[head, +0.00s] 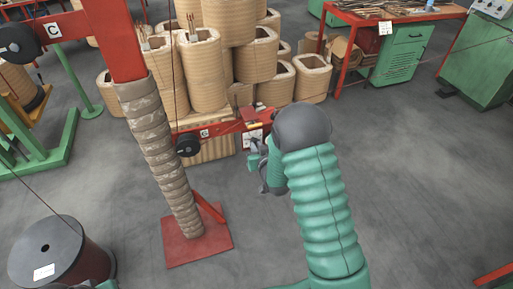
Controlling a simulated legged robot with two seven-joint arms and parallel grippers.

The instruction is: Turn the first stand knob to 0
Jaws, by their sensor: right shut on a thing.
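A red stand (120,40) with a label reading C rises at the left. Its post is wrapped in brown banding and stands on a red base plate (195,240). A dark round knob (18,42) sits at the upper left beside its label. Another dark round knob (188,145) sits at the left end of a lower red bar (225,128). My right gripper (257,165) is just below the right end of that bar. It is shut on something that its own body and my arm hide. No dial marks are readable. My left gripper is out of view.
Several tan coil cylinders (205,75) stand behind the bar. A dark spool (55,250) is at the lower left. A red workbench (350,20) with a green cabinet (400,55) stands at the back right. The grey floor to the right is clear.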

